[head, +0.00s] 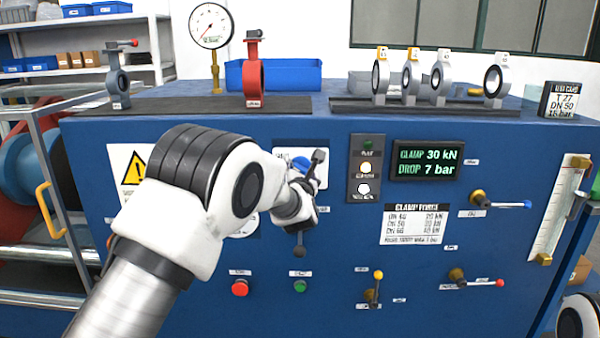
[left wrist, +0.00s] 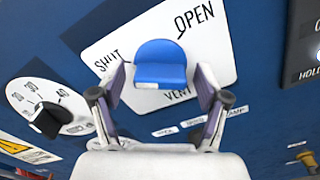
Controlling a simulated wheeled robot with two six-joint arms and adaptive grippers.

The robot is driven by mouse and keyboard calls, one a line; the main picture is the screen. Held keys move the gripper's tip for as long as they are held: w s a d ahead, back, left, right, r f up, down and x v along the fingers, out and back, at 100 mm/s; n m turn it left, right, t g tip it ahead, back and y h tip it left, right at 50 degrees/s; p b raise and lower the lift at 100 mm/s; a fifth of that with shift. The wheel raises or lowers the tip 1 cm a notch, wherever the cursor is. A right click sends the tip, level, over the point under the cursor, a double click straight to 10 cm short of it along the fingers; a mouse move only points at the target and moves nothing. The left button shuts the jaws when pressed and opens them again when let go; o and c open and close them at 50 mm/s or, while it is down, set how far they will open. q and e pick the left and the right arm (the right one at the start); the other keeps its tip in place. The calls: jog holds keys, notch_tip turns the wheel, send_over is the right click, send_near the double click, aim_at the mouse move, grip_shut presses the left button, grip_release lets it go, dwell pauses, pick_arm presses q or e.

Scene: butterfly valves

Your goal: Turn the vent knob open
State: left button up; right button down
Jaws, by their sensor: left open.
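The vent knob (left wrist: 160,62) is blue and sits on a white plate (left wrist: 215,45) marked SHUT, OPEN and VENT in the left wrist view. In the head view the knob (head: 303,165) shows only partly behind my arm. My left gripper (left wrist: 161,88) is open, with one finger on each side of the knob and a visible gap at both sides. I cannot tell the knob's exact setting. My right gripper is out of view.
A dial with a black knob (left wrist: 50,121) is left of the vent plate in the left wrist view. On the blue panel are a red button (head: 240,288), a green button (head: 300,286), a yellow-tipped lever (head: 378,276) and a display (head: 427,161). Valves stand on top.

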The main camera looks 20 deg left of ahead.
pick_arm(q)
jog(key=shift+s+d, duration=0.1)
jog(key=shift+r, duration=0.1)
jog(key=shift+c, duration=1.1)
jog(key=c, duration=0.6)
jog(key=shift+s, duration=0.1)
jog(key=c, duration=0.4)
jog(key=shift+o, duration=0.3)
